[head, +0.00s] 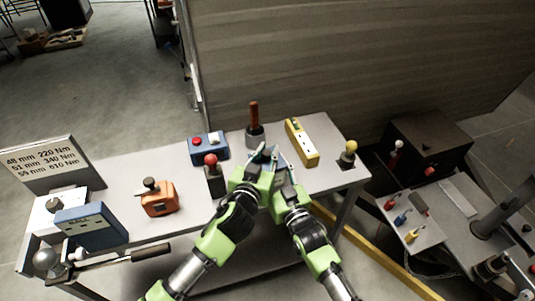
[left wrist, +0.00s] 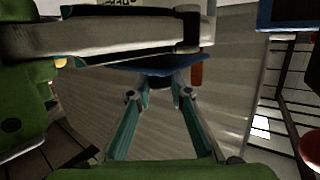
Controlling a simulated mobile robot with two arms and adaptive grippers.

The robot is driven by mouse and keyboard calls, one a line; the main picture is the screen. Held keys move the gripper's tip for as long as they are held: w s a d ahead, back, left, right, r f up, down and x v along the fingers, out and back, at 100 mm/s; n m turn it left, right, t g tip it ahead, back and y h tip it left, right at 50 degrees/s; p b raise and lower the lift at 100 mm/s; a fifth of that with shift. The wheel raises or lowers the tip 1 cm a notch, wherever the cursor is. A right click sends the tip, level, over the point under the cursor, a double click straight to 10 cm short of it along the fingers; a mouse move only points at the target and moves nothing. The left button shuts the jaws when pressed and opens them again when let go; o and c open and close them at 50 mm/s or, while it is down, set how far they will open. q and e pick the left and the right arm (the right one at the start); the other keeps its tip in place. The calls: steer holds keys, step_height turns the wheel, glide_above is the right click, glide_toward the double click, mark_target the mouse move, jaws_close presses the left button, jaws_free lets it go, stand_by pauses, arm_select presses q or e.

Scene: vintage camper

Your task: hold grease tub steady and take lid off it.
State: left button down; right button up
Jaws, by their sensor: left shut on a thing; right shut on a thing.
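My left gripper (head: 262,156) and right gripper (head: 279,163) are close together at the back middle of the grey bench. In the left wrist view, my left gripper's teal fingers (left wrist: 160,95) close in on a dark blue thing (left wrist: 158,66), which seems to be the grease tub or its lid; I cannot tell which. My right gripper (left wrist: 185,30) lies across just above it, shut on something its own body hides. In the head view the tub is mostly hidden behind both grippers, so I cannot see whether the lid sits on it.
A dark pot with a red-brown handle (head: 253,116) stands just behind my grippers. A red-knobbed block (head: 214,180) and a blue box (head: 207,148) are to the left, a yellow case (head: 301,143) to the right. An orange device (head: 158,200) stands further left.

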mark_target(268, 152)
arm_select(q)
steer(key=shift+r, duration=0.55)
steer(key=shift+r, duration=2)
arm_select(e)
steer(key=o, duration=1.7)
steer(key=shift+c, duration=0.2)
